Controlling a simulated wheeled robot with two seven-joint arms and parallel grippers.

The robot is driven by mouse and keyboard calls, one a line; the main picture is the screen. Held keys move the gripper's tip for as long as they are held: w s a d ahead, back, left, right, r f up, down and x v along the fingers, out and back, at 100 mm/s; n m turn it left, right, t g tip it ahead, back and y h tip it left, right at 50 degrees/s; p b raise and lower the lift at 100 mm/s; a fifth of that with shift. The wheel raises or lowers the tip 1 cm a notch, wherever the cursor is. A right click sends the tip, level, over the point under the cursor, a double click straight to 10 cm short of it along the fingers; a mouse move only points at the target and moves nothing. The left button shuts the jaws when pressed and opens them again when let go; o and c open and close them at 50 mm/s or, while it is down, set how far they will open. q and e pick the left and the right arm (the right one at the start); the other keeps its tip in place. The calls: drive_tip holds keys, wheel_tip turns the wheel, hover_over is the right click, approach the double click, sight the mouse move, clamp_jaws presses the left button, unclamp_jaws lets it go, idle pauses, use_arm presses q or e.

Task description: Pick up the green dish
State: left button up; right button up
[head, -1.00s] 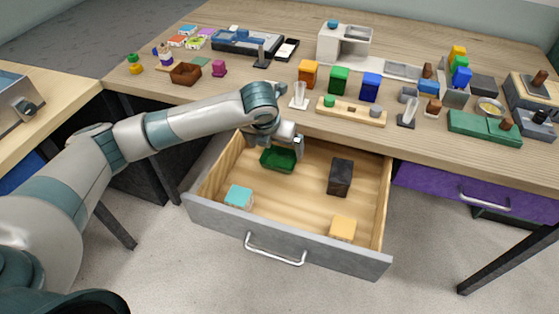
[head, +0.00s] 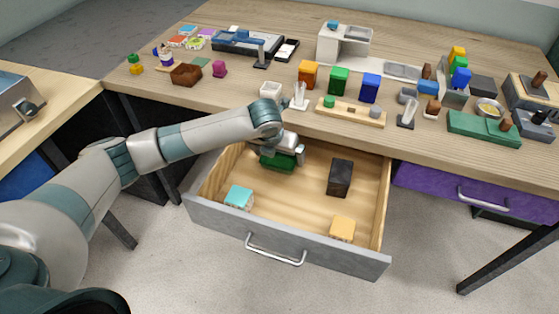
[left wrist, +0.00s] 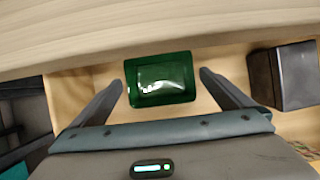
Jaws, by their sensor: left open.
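The green dish (head: 277,163) lies in the open drawer, towards its back left, partly hidden by my gripper in the head view. In the left wrist view the dish (left wrist: 160,78) shows whole, a dark green rectangular tray. My left gripper (left wrist: 160,84) is open, with one finger to the left of the dish and the other to the right, both apart from it. In the head view my left gripper (head: 287,150) is at the dish, inside the drawer. My right gripper is not in view.
The drawer (head: 225,222) also holds a black block (head: 340,177), a teal-topped block (head: 239,197) and a yellow-topped block (head: 342,229). The table edge (left wrist: 60,50) is close above the dish. Many objects stand on the table (head: 240,85).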

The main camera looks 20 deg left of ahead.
sight(279, 165)
use_arm(q)
drive_tip(key=shift+w+f, duration=0.15)
drive_tip(key=shift+f, duration=0.15)
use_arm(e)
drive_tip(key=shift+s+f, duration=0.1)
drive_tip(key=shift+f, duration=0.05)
use_arm(q)
drive_tip(key=shift+c, duration=0.6)
drive_tip(key=c, duration=0.9)
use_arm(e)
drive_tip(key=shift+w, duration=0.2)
use_arm(q)
drive_tip(key=shift+r, duration=0.1)
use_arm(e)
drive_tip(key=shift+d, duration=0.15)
